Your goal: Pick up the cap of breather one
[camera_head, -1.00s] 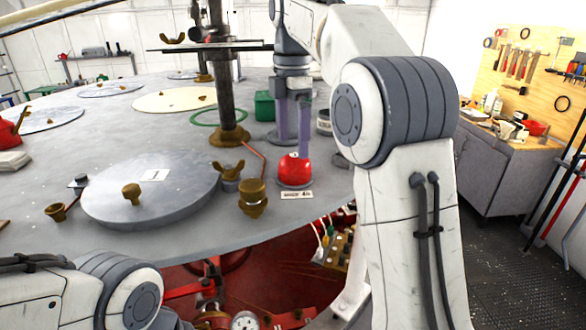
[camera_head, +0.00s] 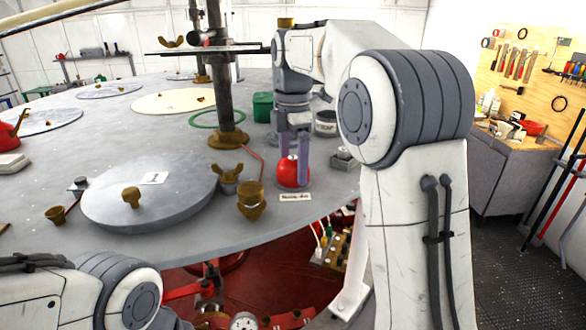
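A red domed cap (camera_head: 292,175) sits on the grey deck near its front edge, right of the middle of the head view. A small white label (camera_head: 295,197) lies in front of it; its print is too small to read surely. My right gripper (camera_head: 293,163) points down over this cap. Its two purple-grey fingers stand apart, one on each side of the cap's upper part. I cannot tell whether they touch it. The cap still rests at deck level. My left gripper is out of view; only my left arm shows at the lower left.
A brass fitting (camera_head: 252,201) and a brass wing nut (camera_head: 227,176) stand left of the cap. A large grey lid (camera_head: 150,195), a brown post (camera_head: 219,95) and a green box (camera_head: 262,107) are also on the deck. A grey-white container (camera_head: 326,124) stands behind right.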

